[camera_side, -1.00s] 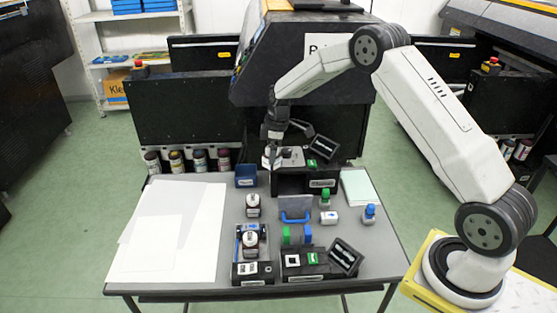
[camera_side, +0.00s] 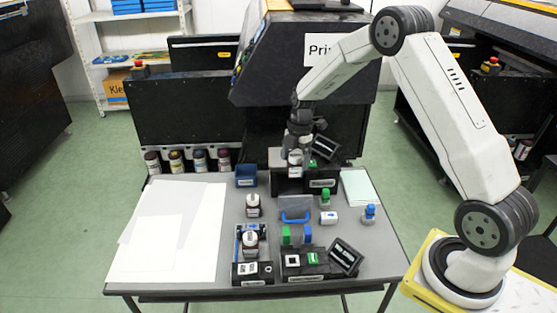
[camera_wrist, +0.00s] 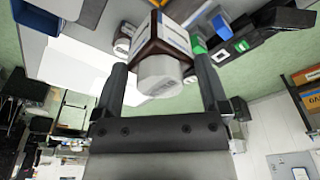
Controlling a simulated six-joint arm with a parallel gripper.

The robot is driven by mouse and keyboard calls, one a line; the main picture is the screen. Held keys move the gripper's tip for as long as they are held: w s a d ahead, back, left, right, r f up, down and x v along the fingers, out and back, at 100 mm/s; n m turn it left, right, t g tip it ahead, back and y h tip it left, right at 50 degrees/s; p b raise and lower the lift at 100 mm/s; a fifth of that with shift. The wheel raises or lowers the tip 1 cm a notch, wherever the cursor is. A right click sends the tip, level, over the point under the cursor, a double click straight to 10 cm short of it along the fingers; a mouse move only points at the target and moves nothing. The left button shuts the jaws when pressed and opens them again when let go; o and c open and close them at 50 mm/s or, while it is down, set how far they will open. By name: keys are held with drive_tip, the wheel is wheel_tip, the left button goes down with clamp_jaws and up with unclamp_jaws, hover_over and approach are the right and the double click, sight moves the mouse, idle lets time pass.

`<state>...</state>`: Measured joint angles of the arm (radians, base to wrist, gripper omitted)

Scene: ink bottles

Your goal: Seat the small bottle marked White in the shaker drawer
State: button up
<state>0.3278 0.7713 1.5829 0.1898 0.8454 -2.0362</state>
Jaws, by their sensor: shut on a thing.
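My gripper (camera_side: 297,152) is shut on a small bottle (camera_side: 295,171) at the back of the table. In the wrist view the held bottle (camera_wrist: 163,38) has a white cap, a dark brown body and a pale label; its lettering cannot be read. It sits between the two fingers of the gripper (camera_wrist: 162,82). In the side view the bottle is in front of or over the black machine (camera_side: 318,184) at the back. The gripper covers the left part of this machine, so whether the bottle touches it cannot be told. No drawer can be made out clearly.
A tilted screen (camera_side: 326,147) stands right of my gripper. White sheets (camera_side: 155,235) cover the left.

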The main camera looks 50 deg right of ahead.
sight(295, 175)
wheel_tip(295, 175, down, 7)
drive_tip(key=shift+r, duration=0.1)
idle(0.5)
drive_tip(key=shift+f, duration=2.55)
drive_tip(key=shift+f, duration=0.7)
idle(1.4)
drive_tip(key=o, duration=1)
drive_tip(key=shift+r, duration=0.2)
drive_tip(key=shift+r, duration=3.25)
